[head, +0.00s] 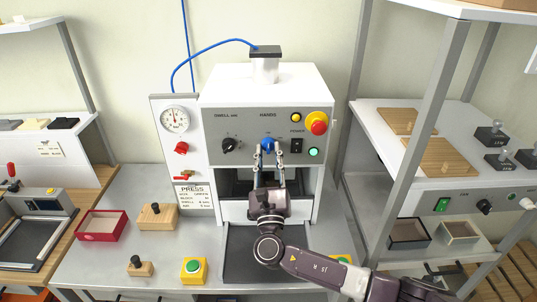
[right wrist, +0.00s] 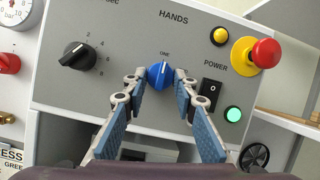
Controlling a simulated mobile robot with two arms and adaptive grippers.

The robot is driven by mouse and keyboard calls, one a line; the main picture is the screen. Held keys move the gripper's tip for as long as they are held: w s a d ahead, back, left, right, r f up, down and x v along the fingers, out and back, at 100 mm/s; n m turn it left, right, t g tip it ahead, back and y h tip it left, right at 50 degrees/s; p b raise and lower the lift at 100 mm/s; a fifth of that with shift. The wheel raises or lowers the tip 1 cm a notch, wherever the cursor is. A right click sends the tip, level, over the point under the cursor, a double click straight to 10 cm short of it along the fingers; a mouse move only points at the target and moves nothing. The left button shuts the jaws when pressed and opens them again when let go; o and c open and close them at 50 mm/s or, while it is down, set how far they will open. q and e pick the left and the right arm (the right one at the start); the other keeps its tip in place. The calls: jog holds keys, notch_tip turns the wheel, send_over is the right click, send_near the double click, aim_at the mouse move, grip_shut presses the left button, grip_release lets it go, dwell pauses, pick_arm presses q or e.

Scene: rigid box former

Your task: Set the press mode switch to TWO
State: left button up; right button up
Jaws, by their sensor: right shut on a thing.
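The press mode switch is a blue knob (head: 268,145) under the word HANDS on the grey press panel (head: 233,122). In the right wrist view the knob (right wrist: 160,75) has a light mark near its top, close to the label ONE. No label TWO can be made out. My right gripper (head: 268,152) reaches up to the panel and is shut on the blue knob, with its fingertips (right wrist: 160,78) on either side of it. My left gripper is not in view.
A black dwell dial (right wrist: 79,56) sits left of the knob. A black power rocker (right wrist: 209,93), a green lamp (right wrist: 233,114), a yellow button (right wrist: 220,36) and a red emergency stop (right wrist: 264,53) sit to its right. A red box (head: 103,226) stands on the bench.

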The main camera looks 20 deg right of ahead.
jog(key=shift+a+f+m+h+b, duration=0.1)
jog(key=shift+f+m+h+b, duration=0.15)
jog(key=shift+m+h+b, duration=0.6)
jog(key=m+b, duration=0.1)
jog(key=m, duration=0.1)
jog(key=m+g+h+b, duration=0.1)
jog(key=m+b, duration=0.1)
jog(key=m+h+b, duration=0.1)
jog(key=m+b, duration=0.1)
jog(key=shift+a+g, duration=0.25)
jog(key=shift+g, duration=0.15)
jog(key=m+g+h+b, duration=0.1)
jog(key=m, duration=0.1)
jog(key=m+b, duration=0.2)
jog(key=m, duration=0.1)
jog(key=shift+w+a+r+g+h, duration=0.1)
jog(key=shift+r+g+h, duration=0.1)
jog(key=shift+g+h, duration=0.2)
jog(key=shift+r+m+g+b, duration=0.15)
jog(key=shift+m+g+b, duration=0.25)
jog(key=shift+m, duration=0.55)
jog(key=shift+r+m+g+b, duration=0.1)
jog(key=shift+m+g+b, duration=0.25)
jog(key=shift+m, duration=0.55)
jog(key=o, duration=1.2)
jog(key=shift+c, duration=0.2)
jog(key=v, duration=1.2)
